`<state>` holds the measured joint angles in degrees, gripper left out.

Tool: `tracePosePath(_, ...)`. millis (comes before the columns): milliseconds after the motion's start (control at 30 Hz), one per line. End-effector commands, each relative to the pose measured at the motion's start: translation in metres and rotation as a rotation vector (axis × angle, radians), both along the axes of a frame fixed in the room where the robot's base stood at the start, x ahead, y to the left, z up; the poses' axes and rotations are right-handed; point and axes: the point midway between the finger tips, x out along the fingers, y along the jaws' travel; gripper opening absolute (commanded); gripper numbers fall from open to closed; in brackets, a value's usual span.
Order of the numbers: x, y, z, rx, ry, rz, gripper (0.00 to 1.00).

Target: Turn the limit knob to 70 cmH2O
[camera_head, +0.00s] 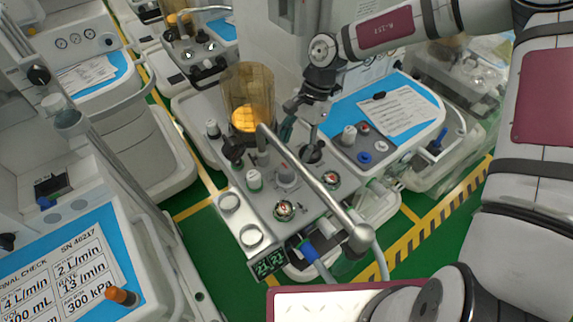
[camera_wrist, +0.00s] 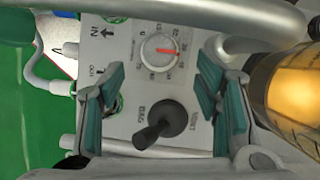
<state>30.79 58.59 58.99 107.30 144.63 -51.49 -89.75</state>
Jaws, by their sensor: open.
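The limit knob (camera_wrist: 158,50) is a pale round dial with a red pointer and a ring of numbers, on the grey panel in the wrist view. Its pointer lies toward the right of that picture; the figure there is too small to read surely. My gripper (camera_wrist: 162,97) is open and empty, with teal pads apart. It hangs above the panel, over the black BAG/VENT lever (camera_wrist: 160,125); the gripper also shows in the head view (camera_head: 300,131).
A thick grey bar (camera_head: 315,190) crosses above the panel close to the knob. An amber canister (camera_head: 248,100) stands beside the panel. A blue board with a paper (camera_head: 400,110) lies behind right.

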Motion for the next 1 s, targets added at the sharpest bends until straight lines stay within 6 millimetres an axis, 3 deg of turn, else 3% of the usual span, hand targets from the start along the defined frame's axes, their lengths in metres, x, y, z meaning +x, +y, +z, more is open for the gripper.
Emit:
tracePosePath(200,-0.012,0.012,-0.037,-0.001,0.001,0.003,0.58)
tracePosePath(400,-0.017,0.019,-0.059,0.000,-0.001,0.002,0.58)
tracePosePath(800,-0.018,0.021,-0.067,0.000,-0.002,0.001,0.58)
tracePosePath(833,-0.018,0.020,-0.067,0.000,-0.002,0.001,0.55)
tracePosePath(1000,-0.018,0.020,-0.067,0.000,-0.002,0.001,0.17)
